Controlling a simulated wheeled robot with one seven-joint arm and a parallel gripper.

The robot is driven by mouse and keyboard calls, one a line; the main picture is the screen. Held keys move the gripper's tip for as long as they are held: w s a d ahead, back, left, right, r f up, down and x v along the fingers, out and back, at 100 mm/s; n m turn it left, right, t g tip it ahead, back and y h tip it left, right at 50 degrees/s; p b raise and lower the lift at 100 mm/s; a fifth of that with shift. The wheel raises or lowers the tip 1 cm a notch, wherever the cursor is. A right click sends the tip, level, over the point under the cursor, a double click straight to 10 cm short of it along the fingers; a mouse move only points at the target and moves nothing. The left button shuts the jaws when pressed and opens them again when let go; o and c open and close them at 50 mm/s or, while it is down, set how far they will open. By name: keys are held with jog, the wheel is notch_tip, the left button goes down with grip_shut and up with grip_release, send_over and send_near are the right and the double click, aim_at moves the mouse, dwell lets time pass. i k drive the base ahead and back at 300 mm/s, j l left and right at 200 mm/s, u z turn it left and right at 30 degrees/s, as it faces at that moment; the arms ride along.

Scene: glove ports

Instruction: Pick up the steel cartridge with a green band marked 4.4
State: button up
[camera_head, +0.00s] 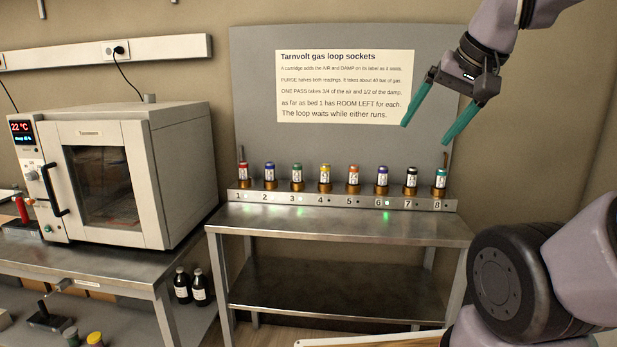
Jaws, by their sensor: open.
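A row of small banded cartridges stands upright in brass sockets on the numbered steel rail. The cartridge in socket 3 (297,171) has a green band and a pale label too small to read. The one in socket 8 (440,178) has a teal-green band. I cannot tell which one is marked 4.4. My gripper (425,133) is open and empty, its teal fingers spread in front of the grey back panel, above the right part of the row.
The numbered rail (340,200) runs along the back of a steel bench (340,226). A white oven (120,165) stands on the left bench. A notice (345,86) hangs on the panel. Dark bottles (182,285) stand between the benches. The steel benchtop before the rail is clear.

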aim_at(297, 167)
jog(key=i+u, duration=0.8)
jog(key=i, duration=0.15)
